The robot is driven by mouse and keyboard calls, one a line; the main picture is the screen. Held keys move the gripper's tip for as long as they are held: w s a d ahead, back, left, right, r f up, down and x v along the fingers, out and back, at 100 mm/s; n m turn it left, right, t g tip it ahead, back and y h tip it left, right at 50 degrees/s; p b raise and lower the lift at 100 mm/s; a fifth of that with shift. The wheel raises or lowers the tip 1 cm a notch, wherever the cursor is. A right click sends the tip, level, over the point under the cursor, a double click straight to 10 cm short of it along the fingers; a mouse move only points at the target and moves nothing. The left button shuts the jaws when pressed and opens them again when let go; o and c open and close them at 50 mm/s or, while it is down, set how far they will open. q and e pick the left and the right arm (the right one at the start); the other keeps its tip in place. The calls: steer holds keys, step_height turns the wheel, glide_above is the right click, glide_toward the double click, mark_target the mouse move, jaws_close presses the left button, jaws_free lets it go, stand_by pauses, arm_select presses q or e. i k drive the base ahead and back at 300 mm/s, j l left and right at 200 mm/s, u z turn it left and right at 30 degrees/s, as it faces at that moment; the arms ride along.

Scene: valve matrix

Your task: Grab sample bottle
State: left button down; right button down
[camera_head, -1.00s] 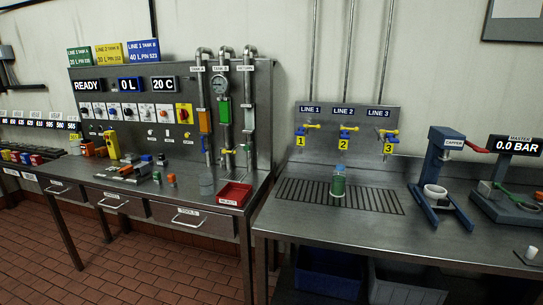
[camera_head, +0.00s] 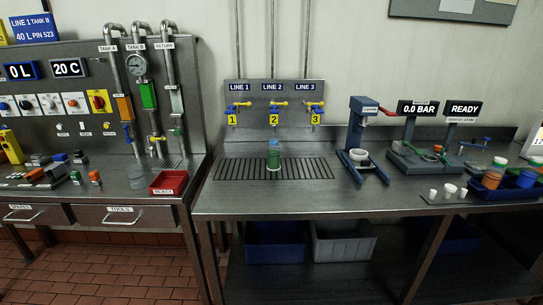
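The sample bottle (camera_head: 273,160) is green with a blue-grey top. It stands upright on the dark drain grate (camera_head: 234,169) in the right-hand metal bench, below the LINE 2 tap (camera_head: 274,105). Nothing touches it or hides it. Neither of my grippers shows in the head view.
The LINE 1 tap (camera_head: 236,106) and LINE 3 tap (camera_head: 312,105) flank the middle one. A blue capper press (camera_head: 361,140) stands right of the grate. A red reject tray (camera_head: 169,182) sits on the left bench. The bench front before the bottle is clear.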

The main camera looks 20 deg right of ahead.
mark_target(273, 148)
steer(key=i+l+z, duration=0.1)
steer(key=i+z, duration=0.95)
